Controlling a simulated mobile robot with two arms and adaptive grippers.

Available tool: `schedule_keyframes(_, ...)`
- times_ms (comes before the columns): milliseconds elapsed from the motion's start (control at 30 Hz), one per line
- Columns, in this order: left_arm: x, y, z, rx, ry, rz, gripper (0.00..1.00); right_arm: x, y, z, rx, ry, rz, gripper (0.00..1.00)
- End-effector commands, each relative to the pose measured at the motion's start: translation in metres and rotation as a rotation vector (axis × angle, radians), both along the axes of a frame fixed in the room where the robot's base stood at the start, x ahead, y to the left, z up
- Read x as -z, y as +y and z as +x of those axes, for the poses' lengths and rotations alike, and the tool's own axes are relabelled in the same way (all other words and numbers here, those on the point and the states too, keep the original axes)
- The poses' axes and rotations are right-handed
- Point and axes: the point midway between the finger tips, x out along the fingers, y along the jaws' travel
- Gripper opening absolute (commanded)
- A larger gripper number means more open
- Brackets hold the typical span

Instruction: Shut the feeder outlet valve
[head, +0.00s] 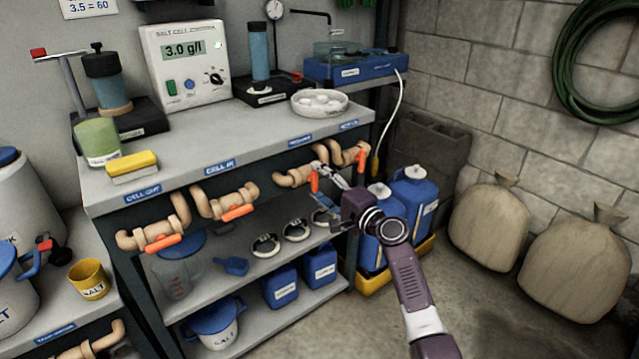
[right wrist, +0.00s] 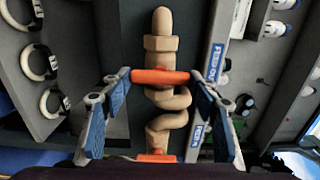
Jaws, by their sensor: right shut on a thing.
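The feeder outlet valve (head: 293,178) appears to be the third tan valve along the shelf front. Its orange handle (head: 314,183) stands crosswise to the pipe; in the right wrist view this handle (right wrist: 160,76) spans between my blue-padded fingers. My right gripper (head: 323,181) is shut on the handle, one finger at each end. The blue label beside it is only partly readable. A second orange handle (right wrist: 157,157), also crosswise, shows at the bottom of the right wrist view. My left gripper is not in view.
The cell in valve (head: 225,203) and cell out valve (head: 155,235) are left along the front edge, their handles along the pipes. Blue jugs (head: 412,195) in a yellow tray stand below right. Clamps (head: 266,245) lie on the shelf beneath.

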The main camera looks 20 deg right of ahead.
Motion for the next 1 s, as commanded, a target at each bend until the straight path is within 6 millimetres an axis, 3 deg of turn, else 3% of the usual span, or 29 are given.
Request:
schedule_keyframes(200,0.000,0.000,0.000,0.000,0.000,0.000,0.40,0.001,0.000,0.000,0.000,0.002,0.002,0.72)
schedule_keyframes(567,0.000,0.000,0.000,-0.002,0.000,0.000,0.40,0.001,-0.002,-0.005,0.001,0.000,0.000,0.72)
schedule_keyframes(767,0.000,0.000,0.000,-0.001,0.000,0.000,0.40,0.002,-0.012,-0.030,0.002,0.002,-0.002,0.72)
schedule_keyframes(1000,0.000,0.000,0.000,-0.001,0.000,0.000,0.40,0.002,-0.028,-0.076,0.002,0.003,-0.002,0.72)
